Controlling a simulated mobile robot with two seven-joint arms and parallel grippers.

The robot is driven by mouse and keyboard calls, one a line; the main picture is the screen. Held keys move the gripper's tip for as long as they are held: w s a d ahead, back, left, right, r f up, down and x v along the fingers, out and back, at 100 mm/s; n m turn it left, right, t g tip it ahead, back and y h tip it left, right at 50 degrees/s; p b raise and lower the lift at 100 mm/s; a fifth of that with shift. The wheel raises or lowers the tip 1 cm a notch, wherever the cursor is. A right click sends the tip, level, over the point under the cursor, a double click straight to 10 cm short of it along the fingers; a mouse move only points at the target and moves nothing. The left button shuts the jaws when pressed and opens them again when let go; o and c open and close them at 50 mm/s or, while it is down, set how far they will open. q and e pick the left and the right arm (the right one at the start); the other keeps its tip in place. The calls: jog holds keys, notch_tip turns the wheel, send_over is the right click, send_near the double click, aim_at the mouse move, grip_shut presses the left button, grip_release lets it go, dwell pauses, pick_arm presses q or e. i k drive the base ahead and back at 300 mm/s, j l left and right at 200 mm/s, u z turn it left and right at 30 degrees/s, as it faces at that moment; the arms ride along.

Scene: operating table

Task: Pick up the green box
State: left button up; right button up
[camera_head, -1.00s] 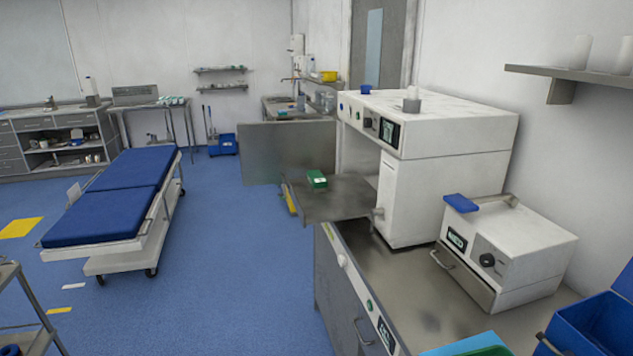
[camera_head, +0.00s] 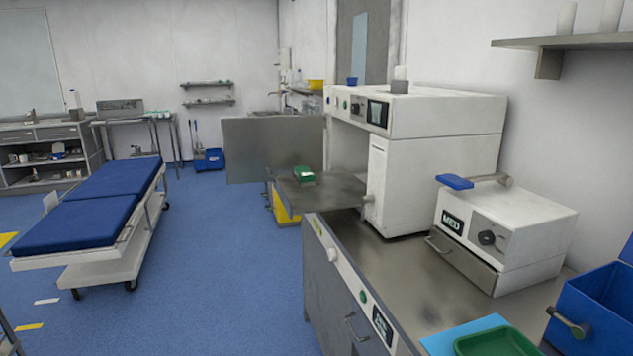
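The green box (camera_head: 304,173) is small, with a pale patch on its front. It sits on a flat grey metal shelf (camera_head: 335,194) in front of the tall white machine (camera_head: 440,150), near the middle of the head view. The shelf is beside the machine's open side, at the far end of the metal counter. Neither of my grippers is in view, so I cannot see how they stand relative to the box.
The metal counter (camera_head: 385,268) carries a smaller white device (camera_head: 508,232), a blue bin (camera_head: 600,308) and a green tray (camera_head: 496,343). A grey metal panel (camera_head: 272,149) stands behind the shelf. A blue bed (camera_head: 92,208) is at left. Blue floor (camera_head: 215,270) between is clear.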

aim_at(303, 175)
jog(key=i+j+z, duration=0.15)
jog(key=z, duration=0.35)
jog(key=i+j+z, duration=0.1)
jog(key=z, duration=0.4)
jog(key=j+z, duration=0.3)
jog(key=z, duration=0.2)
jog(key=j+z, duration=0.35)
jog(key=j, duration=0.75)
jog(key=j+z, duration=0.4)
jog(key=j, duration=0.75)
